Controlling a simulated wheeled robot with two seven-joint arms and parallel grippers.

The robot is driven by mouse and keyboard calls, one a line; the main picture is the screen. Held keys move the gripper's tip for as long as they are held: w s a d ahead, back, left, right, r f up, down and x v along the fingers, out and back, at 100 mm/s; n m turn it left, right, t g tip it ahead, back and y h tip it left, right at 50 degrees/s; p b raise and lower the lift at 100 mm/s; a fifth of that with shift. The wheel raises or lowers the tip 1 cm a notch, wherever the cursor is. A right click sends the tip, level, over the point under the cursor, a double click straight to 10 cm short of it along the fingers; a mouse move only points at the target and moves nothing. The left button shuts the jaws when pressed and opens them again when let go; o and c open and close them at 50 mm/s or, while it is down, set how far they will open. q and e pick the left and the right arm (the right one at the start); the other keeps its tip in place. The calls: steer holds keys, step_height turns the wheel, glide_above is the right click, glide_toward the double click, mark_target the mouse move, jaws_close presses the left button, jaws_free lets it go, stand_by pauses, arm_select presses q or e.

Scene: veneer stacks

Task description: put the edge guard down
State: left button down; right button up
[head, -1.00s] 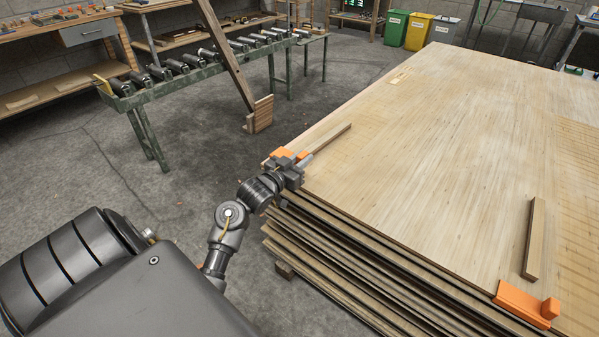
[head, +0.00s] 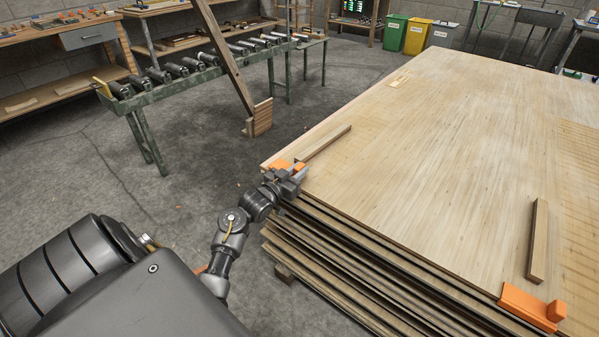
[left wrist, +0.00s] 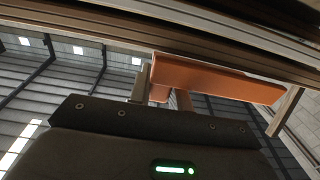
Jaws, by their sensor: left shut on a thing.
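An orange edge guard (head: 279,165) is at the left near corner of the veneer stack (head: 430,150), partly hidden behind my left gripper (head: 291,174). In the left wrist view the guard (left wrist: 220,80) is a long orange bar along the stack's layered edge (left wrist: 180,30). Its small block (left wrist: 159,93) sits between the fingers of my left gripper, which is shut on it. I cannot tell whether the guard rests fully on the stack. A second orange guard (head: 528,305) sits on the near edge at the right. My right gripper is not in view.
A wooden batten (head: 323,143) lies on the top sheet just beside the gripper. Another batten (head: 538,240) lies near the second guard. A roller conveyor (head: 190,80) and a leaning plank (head: 226,55) stand at the back left. Grey floor between is open.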

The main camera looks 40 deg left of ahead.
arm_select(q)
steer(key=shift+f, duration=0.1)
steer(key=c, duration=1.7)
jaws_free()
steer(key=shift+f, duration=0.1)
steer(key=shift+c, duration=0.2)
steer(key=o, duration=0.4)
steer(key=shift+o, duration=0.2)
